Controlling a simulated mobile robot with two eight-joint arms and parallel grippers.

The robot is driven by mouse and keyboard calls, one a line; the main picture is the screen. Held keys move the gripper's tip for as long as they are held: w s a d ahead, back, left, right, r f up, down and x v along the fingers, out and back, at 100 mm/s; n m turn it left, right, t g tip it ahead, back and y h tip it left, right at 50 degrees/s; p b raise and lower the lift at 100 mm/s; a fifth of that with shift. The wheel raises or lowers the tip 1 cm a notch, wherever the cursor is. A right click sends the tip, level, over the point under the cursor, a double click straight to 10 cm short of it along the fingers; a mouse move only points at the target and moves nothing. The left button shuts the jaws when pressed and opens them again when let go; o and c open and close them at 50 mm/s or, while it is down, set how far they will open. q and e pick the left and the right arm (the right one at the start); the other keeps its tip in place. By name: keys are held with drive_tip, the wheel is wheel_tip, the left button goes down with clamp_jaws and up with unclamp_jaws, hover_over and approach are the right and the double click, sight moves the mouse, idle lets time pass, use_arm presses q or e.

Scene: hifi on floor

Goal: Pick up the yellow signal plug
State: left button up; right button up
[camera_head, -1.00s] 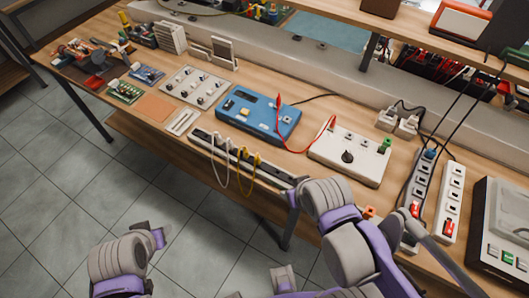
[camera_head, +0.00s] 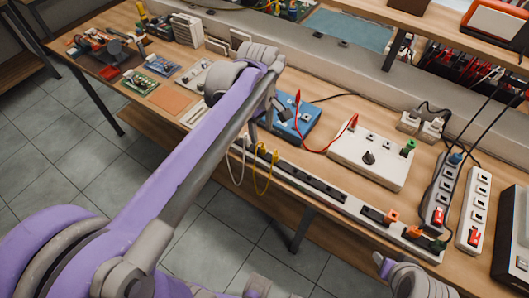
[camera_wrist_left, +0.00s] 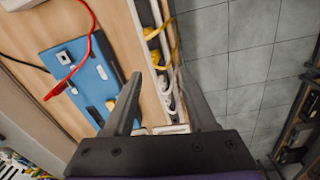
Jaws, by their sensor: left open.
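Two yellow plugs (camera_head: 262,149) stand side by side in a long white-and-black socket strip (camera_head: 330,191) along the bench's front edge. A yellow cable loop hangs from them over the edge. Both also show in the left wrist view, the nearer one (camera_wrist_left: 157,60) just beyond the fingertips. My left gripper (camera_head: 266,118) hangs over the bench near these plugs, partly hidden by its own arm. In the wrist view my left gripper (camera_wrist_left: 160,76) is open, its fingers apart on either side of the strip, with nothing held. My right gripper is not in view.
A white cable (camera_head: 236,168) hangs beside the yellow one. A blue device (camera_head: 303,124) and a white box (camera_head: 370,155) with a red lead lie behind the strip. Orange plugs (camera_head: 391,215) sit farther right. The floor in front is clear.

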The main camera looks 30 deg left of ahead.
use_arm(q)
drive_tip(key=w+n, duration=0.1)
hover_over(263, 147)
drive_tip(key=shift+n+g, duration=0.3)
drive_tip(key=shift+n, duration=0.1)
wheel_tip(263, 147, down, 5)
drive_tip(key=shift+f+b, duration=0.1)
drive_tip(key=shift+b, duration=0.2)
wheel_tip(263, 147, down, 6)
drive_tip(key=shift+w+r, duration=0.1)
drive_tip(key=shift+r, duration=0.05)
clamp_jaws()
